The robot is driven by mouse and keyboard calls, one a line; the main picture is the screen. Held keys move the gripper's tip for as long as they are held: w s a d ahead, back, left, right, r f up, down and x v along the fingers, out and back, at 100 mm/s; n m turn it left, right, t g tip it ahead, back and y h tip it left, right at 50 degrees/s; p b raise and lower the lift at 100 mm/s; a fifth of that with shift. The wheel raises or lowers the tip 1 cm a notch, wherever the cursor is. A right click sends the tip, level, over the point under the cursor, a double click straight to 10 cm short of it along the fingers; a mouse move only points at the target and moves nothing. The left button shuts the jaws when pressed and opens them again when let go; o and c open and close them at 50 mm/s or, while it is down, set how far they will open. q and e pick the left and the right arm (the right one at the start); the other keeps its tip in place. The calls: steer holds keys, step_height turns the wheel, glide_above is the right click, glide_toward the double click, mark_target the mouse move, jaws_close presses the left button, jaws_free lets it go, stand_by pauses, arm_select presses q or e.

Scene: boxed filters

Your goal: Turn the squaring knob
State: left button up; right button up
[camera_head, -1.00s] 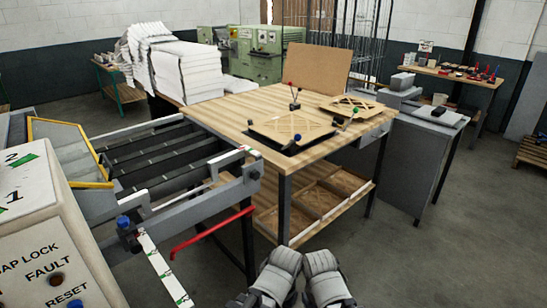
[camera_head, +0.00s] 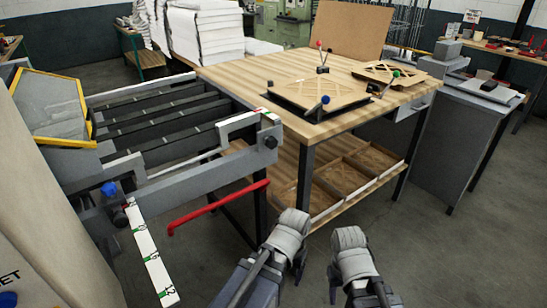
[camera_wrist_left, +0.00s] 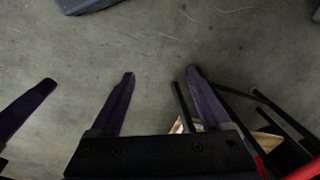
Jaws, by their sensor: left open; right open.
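The machine at left in the head view carries a blue knob (camera_head: 109,188) beside a white scale strip (camera_head: 150,255), and a black round knob (camera_head: 271,142) on its rail end. No label shows which is the squaring knob. My right gripper (camera_head: 352,265) is low at the bottom centre, away from both knobs, its fingertips hardly visible. My left gripper is beside it, right of the machine; in the left wrist view (camera_wrist_left: 160,74) its dark fingers are apart and empty above bare floor. A further dark finger (camera_wrist_left: 28,107) shows at left there.
A red bar handle (camera_head: 215,205) sticks out below the machine's rail. A wooden table (camera_head: 270,75) with a clamp jig, ball handles and filter frames (camera_head: 330,92) stands ahead, trays on its lower shelf (camera_head: 350,180). Open floor lies at right.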

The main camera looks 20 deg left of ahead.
mark_target(274, 144)
arm_select(q)
steer(key=w+a+r+m+t+y, duration=0.3)
steer(key=w+a+m+y, duration=0.4)
steer(key=w+a, duration=0.65)
steer(key=w+d+r+m+t+y, duration=0.3)
steer(key=w+r+m+t, duration=0.1)
steer(key=w+r+m, duration=0.5)
steer(key=w+d+r+m+t+y, duration=0.35)
steer(key=w+r+m, duration=0.35)
steer(key=m, duration=0.4)
steer(key=shift+r+x, duration=0.25)
steer(key=shift+x, duration=0.95)
steer(key=shift+r+x, duration=0.25)
steer(key=shift+x, duration=0.9)
steer(key=shift+r+x, duration=0.25)
steer(key=shift+x, duration=0.95)
steer(key=shift+s+a, duration=0.15)
steer(key=shift+s, duration=0.05)
steer(key=shift+c, duration=0.2)
jaws_close()
